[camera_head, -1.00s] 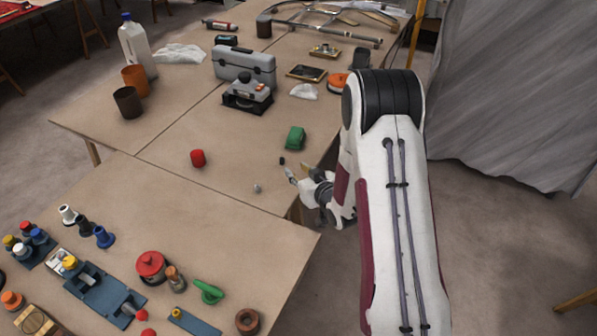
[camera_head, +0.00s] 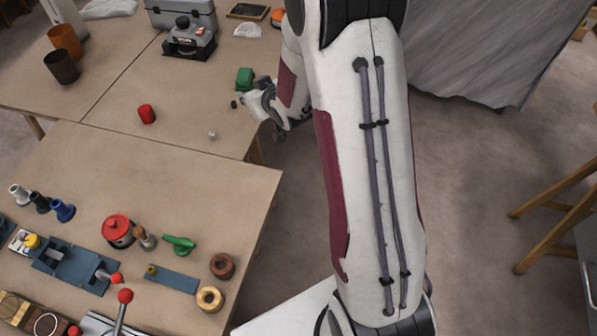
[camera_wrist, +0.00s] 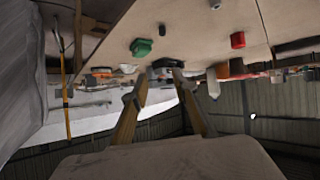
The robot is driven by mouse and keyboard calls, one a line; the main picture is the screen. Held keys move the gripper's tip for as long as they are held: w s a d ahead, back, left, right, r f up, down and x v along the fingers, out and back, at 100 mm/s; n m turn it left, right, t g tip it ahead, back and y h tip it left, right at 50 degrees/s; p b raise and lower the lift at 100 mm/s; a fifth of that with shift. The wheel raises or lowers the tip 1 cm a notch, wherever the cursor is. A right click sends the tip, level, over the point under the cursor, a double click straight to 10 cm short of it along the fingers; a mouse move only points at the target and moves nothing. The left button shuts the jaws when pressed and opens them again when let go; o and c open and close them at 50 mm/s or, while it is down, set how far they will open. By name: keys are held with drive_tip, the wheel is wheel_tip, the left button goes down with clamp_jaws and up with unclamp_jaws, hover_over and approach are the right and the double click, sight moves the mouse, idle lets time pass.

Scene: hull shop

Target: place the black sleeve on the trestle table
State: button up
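The black sleeve (camera_head: 39,202) stands on the left part of the front table (camera_head: 180,170), between a white sleeve (camera_head: 20,195) and a blue sleeve (camera_head: 63,210). The rear table (camera_head: 110,85) has wooden legs and lies beyond the front one. My gripper (camera_head: 240,101) is beyond the front table's far right corner, by the rear table's right edge, far from the black sleeve. The wrist view shows its two fingers apart with nothing held between the tips (camera_wrist: 160,80). The black sleeve cannot be made out in the wrist view.
The rear table holds a green block (camera_head: 245,78), a red cylinder (camera_head: 147,114), a small grey knob (camera_head: 212,135) and a grey toolbox (camera_head: 181,15). A red-lidded pot (camera_head: 118,231), blue fixture (camera_head: 75,262) and rings (camera_head: 222,266) crowd the front table's near part. Its far middle is clear.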

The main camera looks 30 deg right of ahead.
drive_tip(key=s+a+r+g+h, duration=0.1)
drive_tip(key=s+a+r+g, duration=0.15)
drive_tip(key=s+r, duration=1.15)
drive_tip(key=s+a+r+g, duration=0.1)
drive_tip(key=s+a+g, duration=0.1)
drive_tip(key=s, duration=1)
drive_tip(key=s+a+r+m+g, duration=0.1)
drive_tip(key=s+a, duration=0.2)
drive_tip(key=s, duration=1)
drive_tip(key=shift+a+r+g+y, duration=0.15)
drive_tip(key=shift+r+g+y, duration=0.2)
drive_tip(key=shift+y, duration=0.05)
